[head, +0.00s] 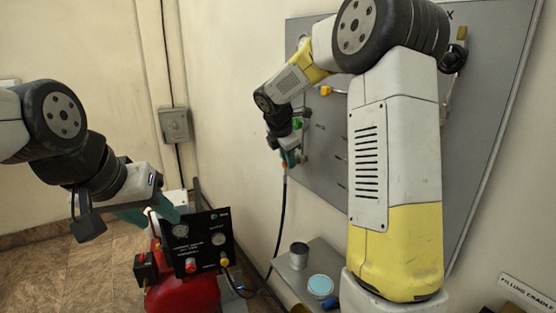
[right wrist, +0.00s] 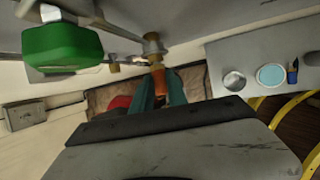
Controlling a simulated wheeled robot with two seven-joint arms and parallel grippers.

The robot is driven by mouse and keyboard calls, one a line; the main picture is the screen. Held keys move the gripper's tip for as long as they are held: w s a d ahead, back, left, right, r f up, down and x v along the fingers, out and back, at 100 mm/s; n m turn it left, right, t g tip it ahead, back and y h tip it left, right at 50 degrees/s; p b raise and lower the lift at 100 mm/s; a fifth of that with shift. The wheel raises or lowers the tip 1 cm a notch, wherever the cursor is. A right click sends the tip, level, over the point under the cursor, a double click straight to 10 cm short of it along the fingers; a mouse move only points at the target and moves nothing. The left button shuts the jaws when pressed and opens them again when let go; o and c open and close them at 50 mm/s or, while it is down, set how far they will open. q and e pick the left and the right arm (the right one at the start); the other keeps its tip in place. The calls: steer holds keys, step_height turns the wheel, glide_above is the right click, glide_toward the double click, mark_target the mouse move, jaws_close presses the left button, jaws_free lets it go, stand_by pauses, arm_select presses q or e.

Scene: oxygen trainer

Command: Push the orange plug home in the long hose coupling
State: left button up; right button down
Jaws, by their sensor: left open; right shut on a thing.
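The orange plug (right wrist: 160,79) is between the teal fingers of my right gripper (right wrist: 158,88) in the right wrist view. My right gripper (head: 288,158) is shut on it close to the wall panel; a small orange part (head: 284,165) shows there in the head view. A brass fitting (right wrist: 153,46), apparently the coupling, lies just beyond the plug's end. The plug lines up roughly with it; I cannot tell how deep it sits. A black hose (head: 281,205) hangs below my right gripper. My left gripper (head: 150,213) is open and empty near the compressor.
A green knob (right wrist: 62,46) is close to my right gripper and also shows in the head view (head: 298,123). The grey panel (head: 322,165) is behind. A red compressor (head: 185,295) with a black gauge panel (head: 205,242) stands low. A shelf (head: 283,268) holds a metal cup (head: 299,256) and a blue-topped jar (head: 320,286).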

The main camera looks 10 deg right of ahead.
steer(key=shift+d, duration=0.15)
steer(key=c, duration=1.2)
jaws_free()
steer(key=shift+c, duration=0.2)
steer(key=v, duration=0.8)
steer(key=s+m+t+y, duration=0.1)
steer(key=s+m+y, duration=0.4)
steer(key=s+m, duration=1.6)
steer(key=s+f, duration=0.1)
steer(key=s, duration=0.8)
